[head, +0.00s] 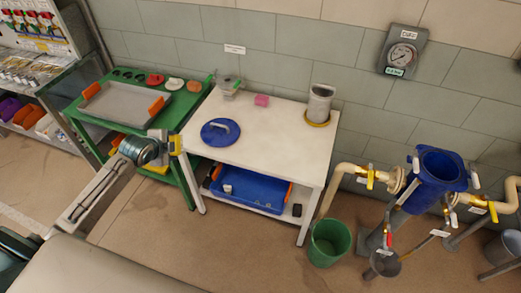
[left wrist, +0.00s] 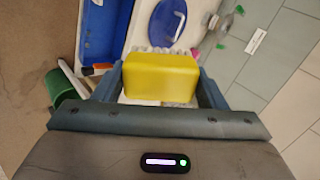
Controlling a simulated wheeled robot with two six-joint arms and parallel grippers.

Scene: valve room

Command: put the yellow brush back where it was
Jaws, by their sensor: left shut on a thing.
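My left gripper (head: 172,147) reaches in from the left in the head view, in front of the green cart's right side and left of the white table (head: 270,150). It is shut on the yellow brush (left wrist: 160,78). In the left wrist view the brush's yellow block sits between the two fingers, with pale bristles showing along its far edge. In the head view only a small yellow part of the brush (head: 177,145) shows. My right gripper is in neither view.
The white table carries a blue round lid (head: 220,132), a pink block (head: 262,101) and a metal canister (head: 320,103). A blue tray (head: 245,190) is on its lower shelf. A green cart (head: 190,118) stands at left, a green bucket (head: 329,243) and blue-bodied pipework (head: 436,180) at right.

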